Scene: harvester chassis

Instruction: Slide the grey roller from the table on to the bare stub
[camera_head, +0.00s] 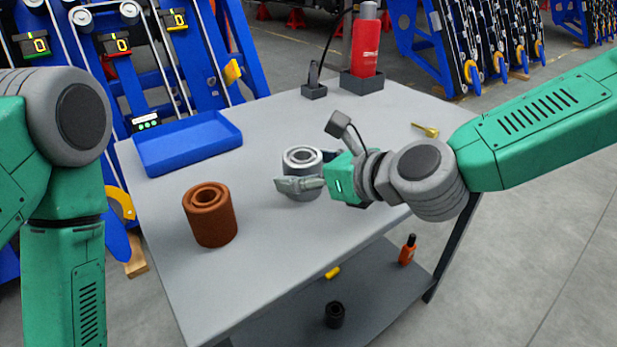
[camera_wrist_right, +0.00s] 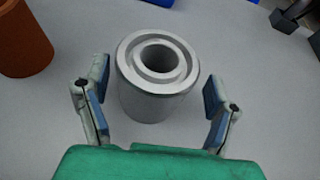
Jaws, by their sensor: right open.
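The grey roller (camera_head: 301,159) stands upright on the grey table (camera_head: 270,125), its bored end facing up. My right gripper (camera_head: 296,184) is open at table height, right beside the roller on its near side. In the right wrist view the roller (camera_wrist_right: 150,98) stands ahead and between the two spread fingers (camera_wrist_right: 158,106), with a gap visible on both sides. In the head view a finger hides part of the roller's lower side. My left arm shows at the left edge, but its gripper is out of frame. I cannot pick out the bare stub among the blue frames.
A brown roller (camera_head: 210,216) stands on the table left of the grey one. A blue tray (camera_head: 187,143) lies behind it. A red bottle (camera_head: 365,48) stands in a dark holder at the back. Blue frames (camera_head: 100,60) with rollers stand beyond the table's left edge.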

